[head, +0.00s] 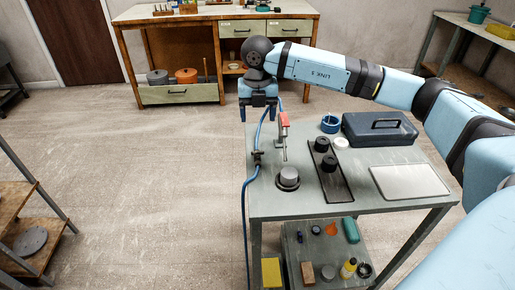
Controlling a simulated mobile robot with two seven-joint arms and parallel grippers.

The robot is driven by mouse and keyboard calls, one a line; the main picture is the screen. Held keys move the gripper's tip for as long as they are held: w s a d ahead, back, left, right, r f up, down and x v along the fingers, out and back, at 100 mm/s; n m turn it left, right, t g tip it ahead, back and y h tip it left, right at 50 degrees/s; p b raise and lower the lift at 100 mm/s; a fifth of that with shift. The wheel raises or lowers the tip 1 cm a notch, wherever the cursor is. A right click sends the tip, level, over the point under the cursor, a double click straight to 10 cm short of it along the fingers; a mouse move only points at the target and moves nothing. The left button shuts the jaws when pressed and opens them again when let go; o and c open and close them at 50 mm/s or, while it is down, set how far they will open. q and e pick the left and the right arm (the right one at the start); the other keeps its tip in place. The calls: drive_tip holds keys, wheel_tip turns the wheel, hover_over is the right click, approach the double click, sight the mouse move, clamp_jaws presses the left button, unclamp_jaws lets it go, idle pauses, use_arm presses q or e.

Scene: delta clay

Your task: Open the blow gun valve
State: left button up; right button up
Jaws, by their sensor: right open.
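My right arm reaches in from the right, and its right gripper (258,114) points down above the table's far left corner. A blue hose (245,205) passes behind or between the fingers and hangs down the table's left edge. A small dark fitting (258,157), which looks like the valve, sits on the hose below the gripper. Its handle position is too small to tell. My left gripper is out of view.
The grey table (335,209) carries a round grey piece (289,174), a black tray (334,186) with dark knobs, a blue ring (330,124), a dark case (379,129) and a pale plate (409,181). Its lower shelf holds several small items. Floor left of it is clear.

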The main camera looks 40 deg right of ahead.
sight(258, 153)
wheel_tip(258, 153, down, 12)
drive_tip(key=shift+f+b, duration=0.15)
drive_tip(key=shift+b, duration=0.55)
drive_tip(key=c, duration=0.9)
